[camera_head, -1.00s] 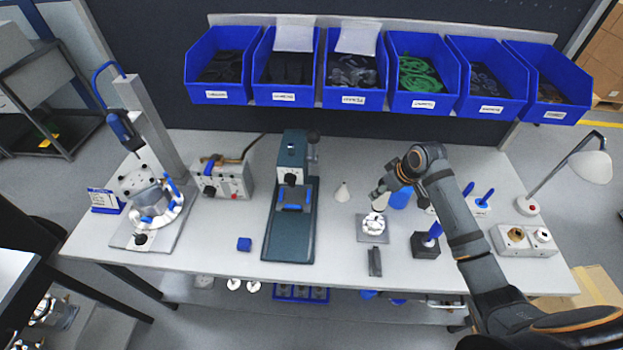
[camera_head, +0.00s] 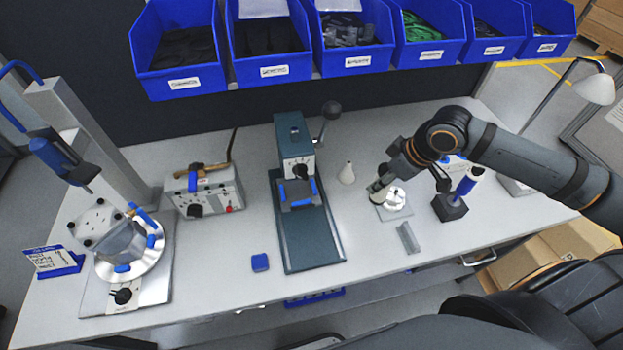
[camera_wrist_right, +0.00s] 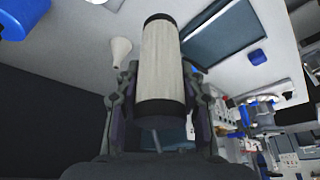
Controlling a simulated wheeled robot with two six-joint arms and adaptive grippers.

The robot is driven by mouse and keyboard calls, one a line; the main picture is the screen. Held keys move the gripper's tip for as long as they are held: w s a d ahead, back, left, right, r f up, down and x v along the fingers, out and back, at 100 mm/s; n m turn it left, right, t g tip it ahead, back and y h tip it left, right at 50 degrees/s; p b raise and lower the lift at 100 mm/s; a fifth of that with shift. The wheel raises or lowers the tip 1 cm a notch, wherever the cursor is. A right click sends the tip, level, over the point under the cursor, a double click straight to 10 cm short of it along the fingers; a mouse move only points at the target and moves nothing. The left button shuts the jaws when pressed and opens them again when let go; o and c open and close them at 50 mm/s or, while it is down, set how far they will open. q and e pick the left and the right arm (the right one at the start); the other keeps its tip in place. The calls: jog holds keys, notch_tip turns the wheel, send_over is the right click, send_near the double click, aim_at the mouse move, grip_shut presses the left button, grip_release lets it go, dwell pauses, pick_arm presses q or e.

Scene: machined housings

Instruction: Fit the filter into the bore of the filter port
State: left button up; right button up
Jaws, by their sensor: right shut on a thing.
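The filter (camera_wrist_right: 163,60) is a pale cylinder with black end bands. My right gripper (camera_wrist_right: 163,88) is shut around it in the wrist view, with a finger on each side. In the head view the filter (camera_head: 379,186) shows small and pale below my right gripper (camera_head: 388,176). The filter port (camera_head: 394,200) is a round metal fitting on a square plate on the bench. The filter overlaps the port's left rim in this view; I cannot tell whether they touch. The bore is mostly hidden. My left gripper is not in view.
A white cone-shaped bottle (camera_head: 347,173) stands left of the port. A grey block (camera_head: 408,238) lies in front of it, and a dark holder with a blue handle (camera_head: 452,206) stands to the right. A green press (camera_head: 297,190) is further left. Blue bins (camera_head: 357,50) hang behind.

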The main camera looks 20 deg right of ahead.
jog(key=shift+s+d+f, duration=0.1)
jog(key=shift+s+f, duration=0.05)
jog(key=shift+s, duration=0.15)
jog(key=shift+w, duration=0.1)
jog(key=shift+w+f+b, duration=0.3)
jog(key=shift+w+b, duration=0.4)
jog(key=shift+b, duration=0.1)
jog(key=shift+w+f+b, duration=0.15)
jog(key=shift+w+b, duration=0.1)
jog(key=shift+b, duration=0.1)
jog(key=w+f+p, duration=0.1)
jog(key=w+f, duration=0.3)
jog(key=w+d+f+p, duration=0.1)
jog(key=w+f, duration=0.2)
jog(key=w, duration=0.1)
jog(key=w+f+p, duration=0.1)
jog(key=w+f, duration=0.3)
jog(key=shift+d+f, duration=0.3)
jog(key=shift+f, duration=0.05)
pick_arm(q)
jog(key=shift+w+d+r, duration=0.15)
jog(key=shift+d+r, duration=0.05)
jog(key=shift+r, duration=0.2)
pick_arm(e)
jog(key=shift+f, duration=0.2)
